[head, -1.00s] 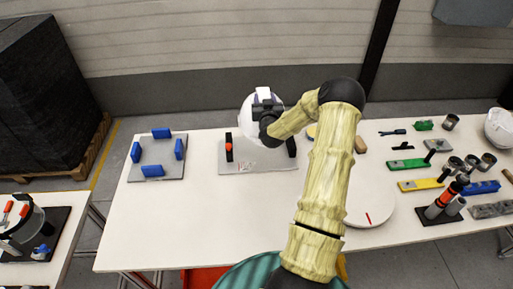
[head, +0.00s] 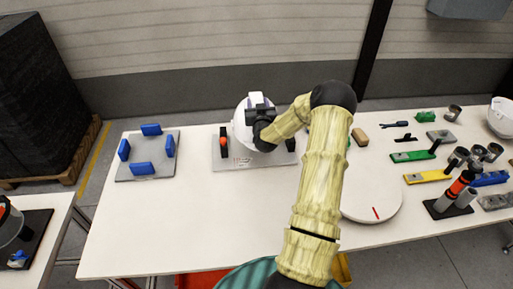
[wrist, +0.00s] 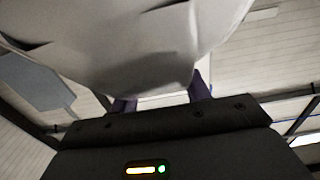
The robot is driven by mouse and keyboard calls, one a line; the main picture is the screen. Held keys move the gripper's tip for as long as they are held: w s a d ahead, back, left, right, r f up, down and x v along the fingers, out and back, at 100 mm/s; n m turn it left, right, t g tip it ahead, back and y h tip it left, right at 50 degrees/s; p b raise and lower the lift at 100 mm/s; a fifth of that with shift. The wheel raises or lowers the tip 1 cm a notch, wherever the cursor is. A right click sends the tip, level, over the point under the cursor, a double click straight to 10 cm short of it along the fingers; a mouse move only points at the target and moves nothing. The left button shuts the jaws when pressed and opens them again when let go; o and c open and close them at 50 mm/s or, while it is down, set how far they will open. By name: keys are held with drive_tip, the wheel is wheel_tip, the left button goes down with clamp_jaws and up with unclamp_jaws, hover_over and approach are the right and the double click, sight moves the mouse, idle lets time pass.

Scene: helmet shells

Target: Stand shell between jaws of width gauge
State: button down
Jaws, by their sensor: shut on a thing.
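The white helmet shell (head: 240,128) is in my gripper (head: 258,108), which is shut on it. In the wrist view the shell (wrist: 130,50) fills the upper middle, with dark fingers at its lower edge. The width gauge is a grey plate (head: 228,162) with two dark upright jaws. The left jaw (head: 223,140) has an orange-red part; the right jaw (head: 291,144) is partly behind my arm. In the head view the shell appears between the two jaws. I cannot tell whether it touches the plate, and its underside is partly hidden by my wrist.
A grey plate with several blue blocks (head: 142,168) lies on the left of the table. A white disc with a red mark (head: 372,205) lies right of my arm. Tools and coloured fixtures crowd the right. The table's left front (head: 150,230) is clear.

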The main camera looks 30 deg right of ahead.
drive_tip(key=shift+r, duration=0.1)
drive_tip(key=shift+f+p, duration=0.75)
drive_tip(key=shift+f, duration=2.3)
drive_tip(key=shift+f+p, duration=0.5)
drive_tip(key=shift+f, duration=1.45)
drive_tip(key=shift+f, duration=0.2)
drive_tip(key=c, duration=0.7)
unclamp_jaws()
drive_tip(key=shift+r, duration=0.2)
